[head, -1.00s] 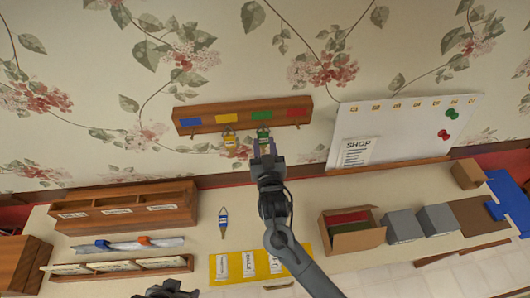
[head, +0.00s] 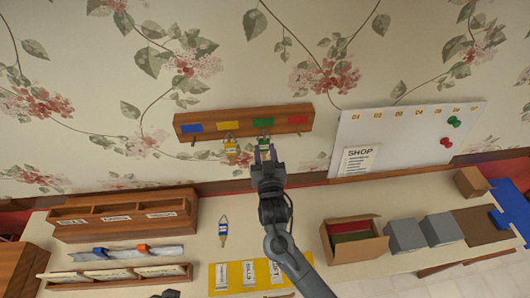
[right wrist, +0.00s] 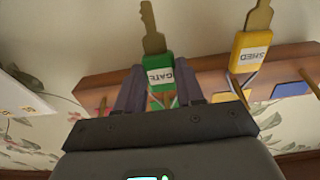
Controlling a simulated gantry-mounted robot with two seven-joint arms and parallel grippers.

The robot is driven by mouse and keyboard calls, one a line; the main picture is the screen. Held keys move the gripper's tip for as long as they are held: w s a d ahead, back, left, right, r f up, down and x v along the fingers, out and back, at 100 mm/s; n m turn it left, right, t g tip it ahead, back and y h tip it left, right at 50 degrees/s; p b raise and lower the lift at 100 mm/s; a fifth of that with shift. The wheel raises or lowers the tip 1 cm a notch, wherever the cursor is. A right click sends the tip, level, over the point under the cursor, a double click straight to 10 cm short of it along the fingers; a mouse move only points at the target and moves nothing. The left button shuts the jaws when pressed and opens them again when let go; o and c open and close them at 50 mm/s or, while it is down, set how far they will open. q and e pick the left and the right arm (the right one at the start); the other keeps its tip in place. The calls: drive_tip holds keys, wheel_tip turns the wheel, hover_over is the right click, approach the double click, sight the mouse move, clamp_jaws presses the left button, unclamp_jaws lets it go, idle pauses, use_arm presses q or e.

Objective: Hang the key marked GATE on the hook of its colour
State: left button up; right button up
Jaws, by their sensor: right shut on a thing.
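The key with the green GATE tag (right wrist: 161,78) is between the fingers of my right gripper (right wrist: 160,92), which is shut on it. In the head view my right gripper (head: 265,154) is just below the green patch (head: 263,123) of the wooden hook rack (head: 213,116). The green tag (head: 263,141) shows just above the fingertips. I cannot tell whether its loop is around the green hook or only beside it. My left gripper (head: 171,294) barely shows at the bottom edge; its fingers are out of frame.
A yellow key marked SHED (right wrist: 252,50) hangs at the yellow patch, close beside the GATE key. The blue and red patches have no key. A white board (head: 400,130) stands right of the rack.

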drive_tip(key=o, duration=1.1)
drive_tip(key=shift+s, duration=0.1)
